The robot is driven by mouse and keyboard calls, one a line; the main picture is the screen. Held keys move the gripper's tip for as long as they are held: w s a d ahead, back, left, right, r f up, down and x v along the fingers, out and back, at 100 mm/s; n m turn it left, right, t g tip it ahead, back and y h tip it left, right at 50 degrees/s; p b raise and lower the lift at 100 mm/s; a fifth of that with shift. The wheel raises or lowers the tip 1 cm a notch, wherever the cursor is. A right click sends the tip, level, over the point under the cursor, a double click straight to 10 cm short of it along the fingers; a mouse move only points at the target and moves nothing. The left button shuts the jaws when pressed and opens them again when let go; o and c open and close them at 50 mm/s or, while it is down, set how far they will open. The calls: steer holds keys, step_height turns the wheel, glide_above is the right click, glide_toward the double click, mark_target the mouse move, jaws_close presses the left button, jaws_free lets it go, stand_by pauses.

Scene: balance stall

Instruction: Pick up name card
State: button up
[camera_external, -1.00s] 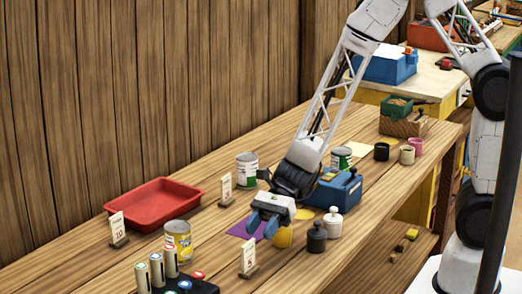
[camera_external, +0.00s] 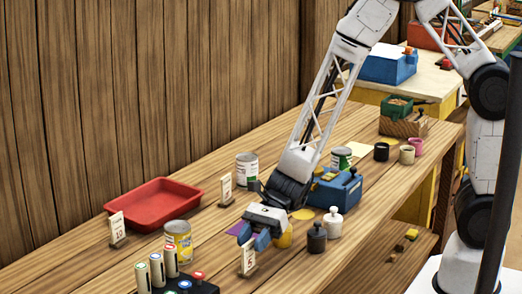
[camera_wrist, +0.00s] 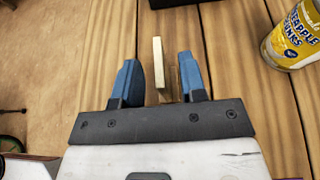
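The name card (camera_external: 248,260) is a small white card standing upright in a wooden foot near the front edge of the table. Two similar cards stand on the table, one (camera_external: 117,229) beside the red tray and one (camera_external: 226,189) farther back. My gripper (camera_external: 255,239) is right above the nearest card. In the wrist view, my gripper's blue fingers (camera_wrist: 158,82) are open. The card (camera_wrist: 160,66) shows edge-on between the fingers, with a gap on both sides. Its wooden foot is partly hidden by the card.
A yellow pineapple can (camera_external: 178,240) stands to the left and also shows in the wrist view (camera_wrist: 297,35). Black (camera_external: 317,238) and white (camera_external: 333,222) weights stand to the right. A red tray (camera_external: 150,203) lies behind.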

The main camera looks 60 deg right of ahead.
steer(key=shift+x, duration=0.95)
jaws_close()
